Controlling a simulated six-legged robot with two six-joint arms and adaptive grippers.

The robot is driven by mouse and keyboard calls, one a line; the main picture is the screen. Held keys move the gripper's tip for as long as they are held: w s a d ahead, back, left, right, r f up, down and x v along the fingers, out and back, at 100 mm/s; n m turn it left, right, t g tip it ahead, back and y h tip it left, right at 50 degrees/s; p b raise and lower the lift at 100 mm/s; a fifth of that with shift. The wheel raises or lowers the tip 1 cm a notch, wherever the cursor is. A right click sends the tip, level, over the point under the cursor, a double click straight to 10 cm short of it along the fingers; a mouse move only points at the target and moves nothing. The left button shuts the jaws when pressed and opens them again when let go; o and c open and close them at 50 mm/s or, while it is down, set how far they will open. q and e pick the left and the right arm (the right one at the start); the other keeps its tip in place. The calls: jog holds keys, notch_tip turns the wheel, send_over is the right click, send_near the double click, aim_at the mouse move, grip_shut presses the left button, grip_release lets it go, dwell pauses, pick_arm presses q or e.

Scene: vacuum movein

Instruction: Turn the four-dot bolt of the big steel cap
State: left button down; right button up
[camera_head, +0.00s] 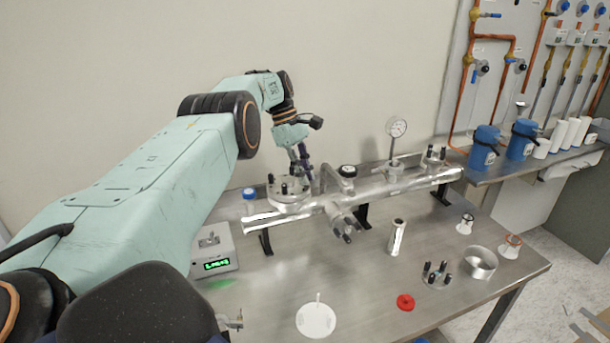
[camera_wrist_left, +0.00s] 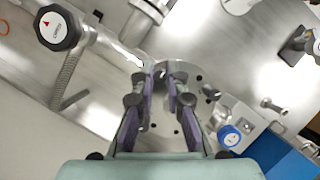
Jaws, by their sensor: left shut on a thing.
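The big steel cap (camera_head: 289,206) is a round flange with dark bolts standing on it, at the left end of the steel pipe on the bench. My left gripper (camera_head: 304,177) reaches down over the cap's right side and is shut on one of its bolts. In the left wrist view the fingertips (camera_wrist_left: 162,82) are close together over the cap (camera_wrist_left: 166,122), which shows partly between the fingers. The fingers hide most of the held bolt, and its dots cannot be read. My right gripper is out of view.
A black-topped valve (camera_head: 347,171) and a pressure gauge (camera_head: 397,128) stand along the pipe, right of the cap.

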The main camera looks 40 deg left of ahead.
pick_arm(q)
jog(key=shift+a+r, duration=0.1)
jog(key=shift+a, duration=0.05)
dwell(0.4)
jog(key=c, duration=1.4)
grip_release()
jog(key=shift+o, duration=0.2)
